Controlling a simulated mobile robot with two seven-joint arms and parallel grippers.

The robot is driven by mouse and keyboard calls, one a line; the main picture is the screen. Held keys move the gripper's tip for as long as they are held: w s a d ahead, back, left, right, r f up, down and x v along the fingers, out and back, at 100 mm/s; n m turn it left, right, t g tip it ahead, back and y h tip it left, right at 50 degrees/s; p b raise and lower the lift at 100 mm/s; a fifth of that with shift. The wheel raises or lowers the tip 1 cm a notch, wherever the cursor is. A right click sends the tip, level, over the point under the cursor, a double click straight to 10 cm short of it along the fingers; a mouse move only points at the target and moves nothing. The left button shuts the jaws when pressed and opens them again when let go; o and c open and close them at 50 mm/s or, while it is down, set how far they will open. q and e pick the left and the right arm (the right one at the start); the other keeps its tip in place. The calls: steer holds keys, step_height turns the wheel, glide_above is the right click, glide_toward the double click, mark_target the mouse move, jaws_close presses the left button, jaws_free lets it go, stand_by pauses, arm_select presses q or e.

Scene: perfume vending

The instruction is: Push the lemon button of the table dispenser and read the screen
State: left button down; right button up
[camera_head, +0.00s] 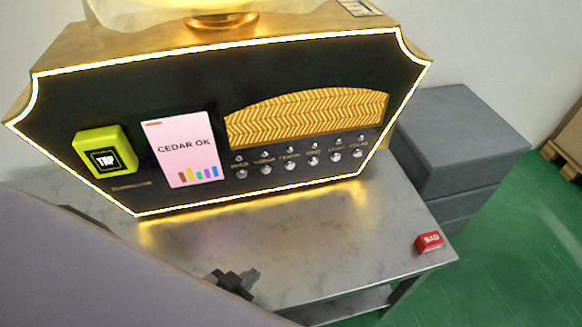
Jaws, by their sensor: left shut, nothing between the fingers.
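The table dispenser (190,105) is a dark panel with a glowing edge and stands on a grey table (290,240). Its pink screen (182,148) reads "CEDAR OK" above small coloured bars. A row of several small round silver buttons (313,161) with labels runs below a gold herringbone arch. The labels are too small to read surely, so I cannot tell which button is lemon. My left gripper (248,277) is shut and empty, low in front of the dispenser and apart from the buttons. My right gripper is not in view.
A yellow-green square pad (105,153) sits on the panel left of the screen. A small red block (429,242) lies at the table's right edge. A grey cabinet (455,130) stands to the right. The tabletop between gripper and dispenser is clear.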

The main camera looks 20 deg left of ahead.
mark_target(290, 166)
arm_select(q)
steer(key=shift+f, duration=0.1)
stand_by(0.8)
steer(key=w+d+n+t+b, duration=0.1)
steer(key=w+b, duration=0.1)
steer(key=w, duration=0.1)
steer(key=w+d+n+t+h+b, duration=0.1)
steer(key=w+b, duration=0.1)
steer(key=w, duration=0.2)
steer(key=w+d+n+t+h+b, duration=0.1)
steer(key=w+n+t, duration=0.1)
steer(key=w, duration=0.1)
steer(key=shift+w+d+f+b, duration=0.2)
steer(key=shift+d+f+b, duration=0.1)
steer(key=shift+b, duration=0.1)
steer(key=w+r+n+t+y+b, duration=0.1)
steer(key=w+r+n+t+b, duration=0.2)
steer(key=w+n, duration=0.3)
steer(key=w+t+b, duration=0.1)
steer(key=w, duration=0.2)
steer(key=shift+w+n, duration=0.2)
steer(key=shift+n, duration=0.1)
steer(key=w+a+b, duration=0.4)
steer(key=w+a, duration=0.1)
steer(key=w, duration=0.2)
steer(key=shift+a, duration=0.2)
